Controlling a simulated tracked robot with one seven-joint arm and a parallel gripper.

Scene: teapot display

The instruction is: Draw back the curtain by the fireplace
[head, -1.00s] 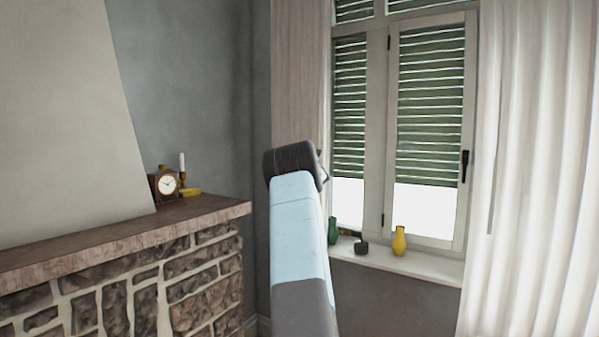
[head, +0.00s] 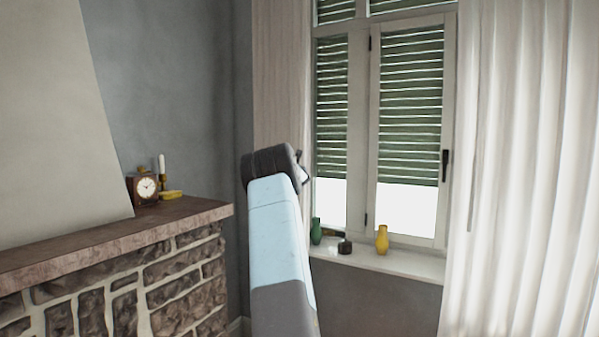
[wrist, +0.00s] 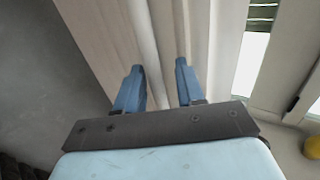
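The curtain by the fireplace (head: 280,80) is a pale beige cloth hanging left of the window. In the head view my arm stands in front of its lower part, and my gripper's fingers are hidden behind my arm. In the wrist view my gripper (wrist: 158,67) has two blue fingers spread apart, pointing at the curtain (wrist: 210,40). A vertical fold shows between the fingers. I cannot tell whether the fingers touch the cloth. The stone fireplace (head: 140,290) is at lower left.
A clock (head: 145,188) and a candle (head: 162,168) stand on the mantel. A green vase (head: 316,232), a small dark object (head: 345,246) and a yellow vase (head: 382,240) stand on the windowsill (head: 405,264). Another white curtain (head: 520,180) hangs at right.

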